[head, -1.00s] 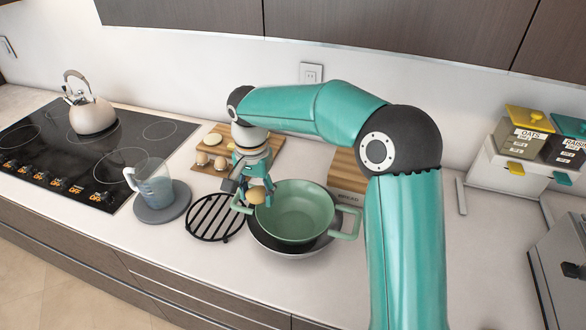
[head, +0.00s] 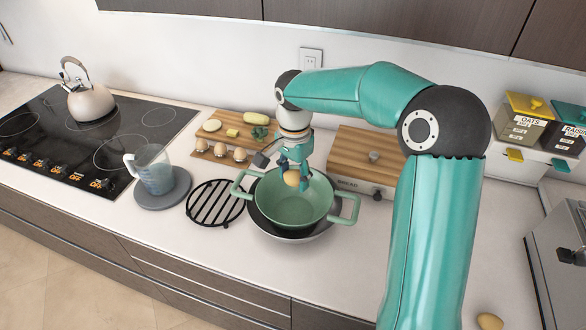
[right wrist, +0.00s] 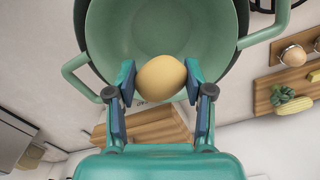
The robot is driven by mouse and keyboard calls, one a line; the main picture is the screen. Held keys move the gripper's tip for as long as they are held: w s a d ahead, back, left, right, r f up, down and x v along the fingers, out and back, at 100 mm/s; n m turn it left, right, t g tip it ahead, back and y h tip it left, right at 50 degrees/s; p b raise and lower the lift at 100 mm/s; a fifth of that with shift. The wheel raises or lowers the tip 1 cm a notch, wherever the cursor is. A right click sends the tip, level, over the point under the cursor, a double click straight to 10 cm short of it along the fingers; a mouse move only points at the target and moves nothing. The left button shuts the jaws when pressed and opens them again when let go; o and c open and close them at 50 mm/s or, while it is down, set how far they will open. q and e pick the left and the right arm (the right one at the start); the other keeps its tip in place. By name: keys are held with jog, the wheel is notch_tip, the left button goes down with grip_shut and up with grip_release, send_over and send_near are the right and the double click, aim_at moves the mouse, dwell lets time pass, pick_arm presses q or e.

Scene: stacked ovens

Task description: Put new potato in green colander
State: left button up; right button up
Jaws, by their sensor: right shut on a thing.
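The new potato (head: 292,178) is a small yellow-tan oval. My right gripper (head: 291,176) is shut on it and holds it above the far inner side of the green colander (head: 268,211). In the right wrist view the potato (right wrist: 161,78) sits between the two fingertips (right wrist: 160,82), with the colander (right wrist: 163,22) behind it. The colander has two side handles and rests in a dark pan with a pale outside (head: 290,238). The colander looks empty where its inside shows. My left gripper is not in view.
A black trivet (head: 215,203) and a measuring jug (head: 154,171) stand left of the colander. A board with eggs (head: 219,151) and vegetables is behind. A bread box (head: 362,165) is at the back right. Another potato-like item (head: 489,321) lies at the lower right.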

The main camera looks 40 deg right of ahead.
jog(key=shift+f+b, duration=2)
jog(key=shift+f, duration=0.9)
jog(key=o, duration=1.2)
jog(key=shift+o, duration=0.2)
notch_tip(320, 180, up, 7)
jog(key=p, duration=0.5)
